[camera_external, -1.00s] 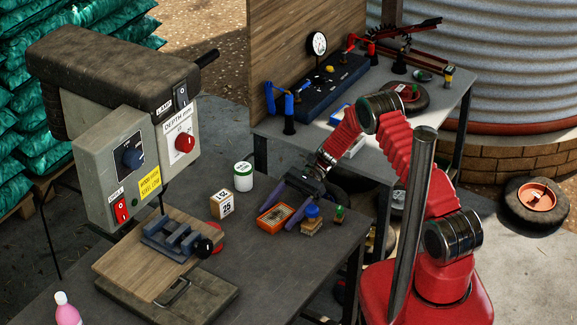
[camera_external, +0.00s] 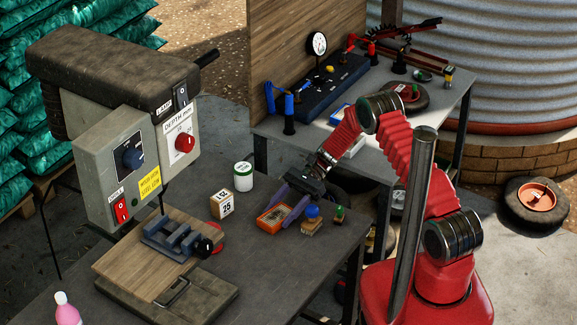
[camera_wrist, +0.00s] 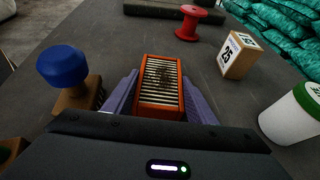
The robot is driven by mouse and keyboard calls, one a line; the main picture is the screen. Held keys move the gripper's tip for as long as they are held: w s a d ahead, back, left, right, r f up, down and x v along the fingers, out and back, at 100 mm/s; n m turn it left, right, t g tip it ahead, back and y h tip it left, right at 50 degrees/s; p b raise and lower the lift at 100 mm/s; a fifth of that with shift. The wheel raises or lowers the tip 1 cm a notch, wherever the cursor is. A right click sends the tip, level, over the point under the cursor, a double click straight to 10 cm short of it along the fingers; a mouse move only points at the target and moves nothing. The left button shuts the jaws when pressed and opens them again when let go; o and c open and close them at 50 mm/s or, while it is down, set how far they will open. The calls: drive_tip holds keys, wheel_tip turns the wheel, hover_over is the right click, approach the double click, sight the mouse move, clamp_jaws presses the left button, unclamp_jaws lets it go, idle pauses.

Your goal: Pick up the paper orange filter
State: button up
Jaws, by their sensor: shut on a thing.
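The orange filter (camera_wrist: 160,85) is a small box with an orange frame and pale pleats with dark dirt on them. In the wrist view it stands between the two purple fingers of my gripper (camera_wrist: 160,98), which are shut on its sides. In the external view the filter (camera_external: 273,217) is on the dark workbench, with my gripper (camera_external: 283,206) reaching it from the upper right. I cannot tell any gap between the filter and the bench.
A blue-knobbed wooden stamp (camera_wrist: 68,75) stands close left of the filter. A calendar block (camera_wrist: 239,55), a white jar with a green lid (camera_wrist: 291,115) and a red spool (camera_wrist: 190,22) stand to the right and beyond. A drill press (camera_external: 110,125) stands at the left.

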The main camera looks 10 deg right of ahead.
sight(280, 212)
drive_tip(key=shift+r, duration=0.15)
wheel_tip(280, 212, up, 10)
drive_tip(key=shift+f, duration=0.15)
idle(0.4)
